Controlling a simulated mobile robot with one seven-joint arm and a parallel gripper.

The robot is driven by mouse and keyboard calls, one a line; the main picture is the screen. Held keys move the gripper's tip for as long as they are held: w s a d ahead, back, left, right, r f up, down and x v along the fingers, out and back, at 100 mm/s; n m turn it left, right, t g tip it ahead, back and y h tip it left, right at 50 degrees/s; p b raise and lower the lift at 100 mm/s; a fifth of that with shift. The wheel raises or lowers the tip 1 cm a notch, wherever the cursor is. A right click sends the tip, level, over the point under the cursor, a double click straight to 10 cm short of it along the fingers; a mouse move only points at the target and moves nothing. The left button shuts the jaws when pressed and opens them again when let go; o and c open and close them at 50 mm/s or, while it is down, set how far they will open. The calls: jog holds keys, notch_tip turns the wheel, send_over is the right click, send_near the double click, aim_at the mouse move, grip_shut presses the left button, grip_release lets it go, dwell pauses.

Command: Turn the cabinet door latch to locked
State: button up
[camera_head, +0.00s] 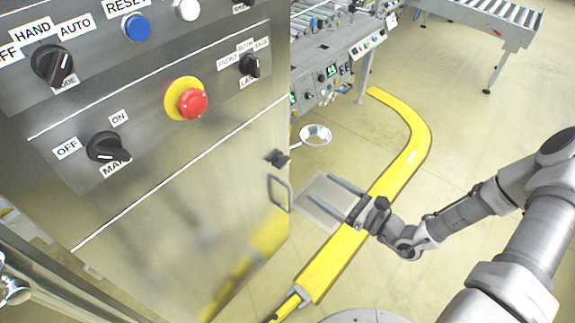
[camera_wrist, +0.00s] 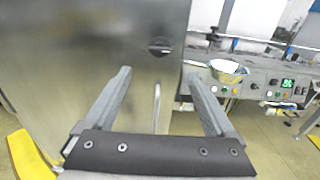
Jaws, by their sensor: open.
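The door latch (camera_head: 277,158) is a small dark knob on the steel cabinet door (camera_head: 190,215), just above the door's loop handle (camera_head: 280,193). In the wrist view the latch (camera_wrist: 159,46) sits ahead, beyond and above the fingertips, and the handle (camera_wrist: 157,105) shows as a thin upright bar between the fingers. My gripper (camera_head: 348,194) is open and empty, to the right of the handle and lower than the latch in the head view. It appears apart from the door. I cannot read any lock marking at the latch.
Above the door is a panel with a red emergency button (camera_head: 193,104), a blue reset button (camera_head: 136,27) and black selector knobs. A machine with a metal bowl (camera_head: 316,134) stands behind. A yellow curved floor strip (camera_head: 408,155) runs under my arm. Open floor lies right.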

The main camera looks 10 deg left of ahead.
aim_at(286, 164)
jog(key=b+x, duration=0.1)
jog(key=x, duration=1.2)
jog(key=shift+s, duration=0.1)
jog(key=c, duration=1.4)
